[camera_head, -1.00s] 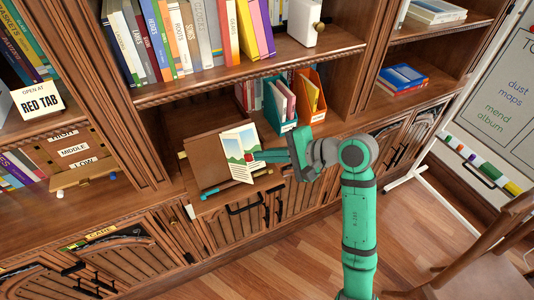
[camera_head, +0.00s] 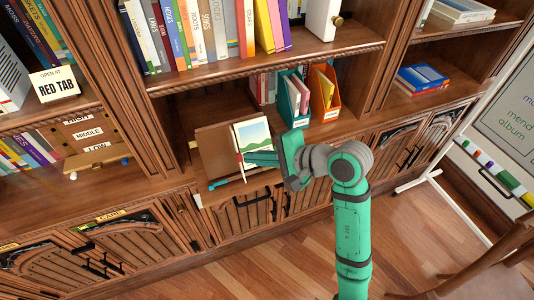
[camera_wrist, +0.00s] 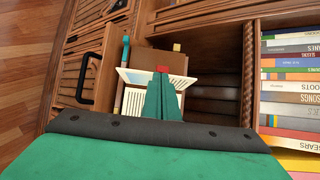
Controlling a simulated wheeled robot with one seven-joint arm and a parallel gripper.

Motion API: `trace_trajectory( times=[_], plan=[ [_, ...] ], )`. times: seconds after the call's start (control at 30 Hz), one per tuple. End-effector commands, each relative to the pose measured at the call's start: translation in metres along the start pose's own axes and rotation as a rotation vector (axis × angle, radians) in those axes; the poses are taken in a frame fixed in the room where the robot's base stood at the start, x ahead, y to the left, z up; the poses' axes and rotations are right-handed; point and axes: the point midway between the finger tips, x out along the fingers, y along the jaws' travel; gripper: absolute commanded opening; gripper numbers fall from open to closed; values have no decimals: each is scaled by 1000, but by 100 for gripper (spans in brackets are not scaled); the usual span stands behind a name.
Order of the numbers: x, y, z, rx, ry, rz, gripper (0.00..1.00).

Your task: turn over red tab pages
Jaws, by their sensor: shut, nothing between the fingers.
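An open picture book (camera_head: 253,134) with a landscape page stands on a brown wooden rest in the lower shelf bay. A small red tab (camera_head: 240,157) shows at the page's left edge. In the wrist view the pages (camera_wrist: 136,76) stand partly raised, and the red tab (camera_wrist: 162,69) shows just beyond my fingertips. My gripper (camera_head: 248,157) is shut and empty, in front of the lower part of the page, close to the tab. In the wrist view my gripper (camera_wrist: 163,82) hides the middle of the pages; whether it touches them I cannot tell.
A teal file box (camera_head: 292,103) and an orange file box (camera_head: 324,98) stand right of the book. A sign reading "OPEN AT RED TAB" (camera_head: 54,84) stands at left. A black cabinet handle (camera_wrist: 88,76) lies beside the book in the wrist view. Books line the shelf above.

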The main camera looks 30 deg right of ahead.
Motion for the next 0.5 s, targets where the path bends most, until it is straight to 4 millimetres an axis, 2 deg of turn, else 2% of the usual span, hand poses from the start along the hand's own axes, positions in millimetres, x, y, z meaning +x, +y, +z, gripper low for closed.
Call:
trace_trajectory(
  times=[0.5],
  plan=[
    [-3,0,-10,3,6,-1,0]
  ],
)
